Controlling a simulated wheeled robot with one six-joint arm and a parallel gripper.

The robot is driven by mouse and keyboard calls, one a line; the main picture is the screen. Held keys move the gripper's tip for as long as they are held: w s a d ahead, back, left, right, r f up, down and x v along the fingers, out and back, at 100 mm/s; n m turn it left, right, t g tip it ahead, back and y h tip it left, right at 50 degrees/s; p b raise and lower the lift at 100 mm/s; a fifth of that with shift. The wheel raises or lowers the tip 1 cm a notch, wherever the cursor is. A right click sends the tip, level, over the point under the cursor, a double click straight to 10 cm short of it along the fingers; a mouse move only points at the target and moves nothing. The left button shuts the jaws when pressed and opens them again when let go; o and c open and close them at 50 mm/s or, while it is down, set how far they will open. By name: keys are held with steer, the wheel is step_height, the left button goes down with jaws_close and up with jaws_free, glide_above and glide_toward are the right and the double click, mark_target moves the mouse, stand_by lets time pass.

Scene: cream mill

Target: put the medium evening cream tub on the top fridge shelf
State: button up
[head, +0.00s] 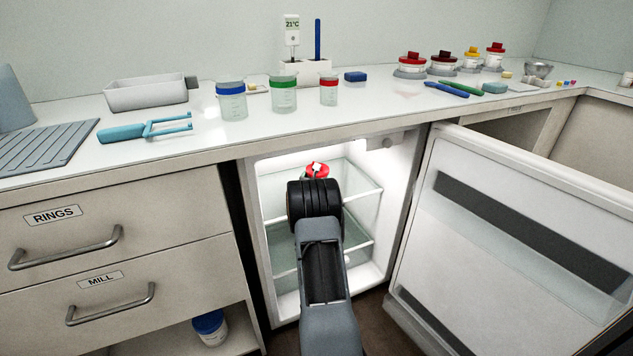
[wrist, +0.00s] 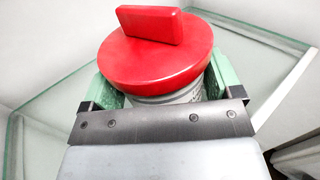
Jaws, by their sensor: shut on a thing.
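My gripper (wrist: 165,88) is shut on a tub with a red lid (wrist: 155,58), its green pads on both sides of the pale body below the lid. The lid has a raised red bar on top. In the head view the red lid (head: 317,169) shows just beyond my dark wrist, inside the open fridge (head: 400,160). The tub is at the level of the top glass shelf (head: 361,190). The tub's base is hidden, so I cannot tell whether it touches the shelf. Its label is not readable.
The fridge door (head: 520,240) stands open at the right. A lower glass shelf (head: 356,250) is below. The counter above holds beakers, a tray (head: 146,95) and several red- or yellow-topped tubs (head: 411,66). A blue-lidded jar (head: 210,328) stands under the drawers.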

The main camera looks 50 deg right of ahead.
steer(key=o, duration=0.7)
steer(key=shift+f, duration=0.2)
steer(key=shift+o, duration=1.3)
steer(key=shift+r, duration=0.1)
steer(key=shift+r, duration=0.1)
